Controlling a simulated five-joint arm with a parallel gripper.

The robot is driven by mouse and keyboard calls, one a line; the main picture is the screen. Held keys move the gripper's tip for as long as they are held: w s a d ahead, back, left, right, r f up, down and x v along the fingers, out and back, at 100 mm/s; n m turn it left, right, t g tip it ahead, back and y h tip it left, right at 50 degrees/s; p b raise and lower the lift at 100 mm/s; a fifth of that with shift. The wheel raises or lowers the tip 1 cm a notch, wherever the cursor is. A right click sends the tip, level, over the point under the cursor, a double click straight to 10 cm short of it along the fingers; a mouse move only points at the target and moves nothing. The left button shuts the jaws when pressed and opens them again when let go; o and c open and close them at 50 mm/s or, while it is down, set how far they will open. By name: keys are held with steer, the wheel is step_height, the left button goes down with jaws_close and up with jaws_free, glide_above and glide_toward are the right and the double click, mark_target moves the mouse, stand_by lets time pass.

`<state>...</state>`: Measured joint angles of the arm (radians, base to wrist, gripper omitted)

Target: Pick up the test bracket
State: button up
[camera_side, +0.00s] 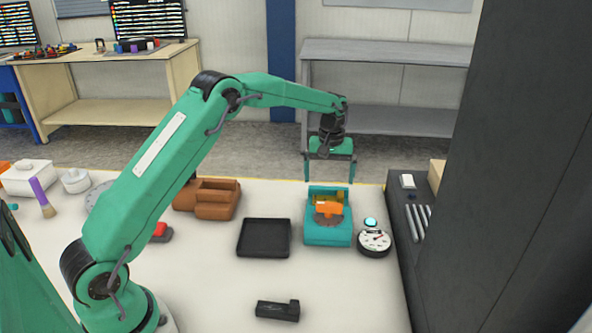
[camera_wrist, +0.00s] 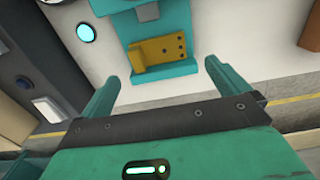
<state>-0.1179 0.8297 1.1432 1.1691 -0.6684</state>
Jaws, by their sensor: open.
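A yellow L-shaped bracket (camera_wrist: 160,57) with several dark holes, which I take to be the test bracket, sits on a teal fixture (camera_wrist: 182,84) in the wrist view. In the side view the bracket (camera_side: 320,199) shows only in part, at the back of the teal fixture (camera_side: 327,239), behind an orange part (camera_side: 329,209). My gripper (camera_side: 329,178) is open and empty, pointing down above and behind the fixture. In the wrist view my gripper (camera_wrist: 160,76) has its two fingers spread, with the bracket showing beyond and between them, apart from both.
A round dial gauge (camera_side: 374,241) and a cyan button (camera_side: 370,222) stand right of the fixture. A black tray (camera_side: 264,238) lies to its left, with a brown holder (camera_side: 207,200) farther left. A dark cabinet (camera_side: 398,230) borders the right.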

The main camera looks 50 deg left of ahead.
mark_target(328, 200)
steer(key=shift+f, duration=0.75)
steer(key=shift+f, duration=0.1)
steer(key=shift+d+f, duration=0.15)
steer(key=shift+f, duration=2.35)
steer(key=shift+c, duration=0.4)
steer(key=c, duration=1)
steer(key=shift+o, duration=0.2)
steer(key=shift+r, duration=0.25)
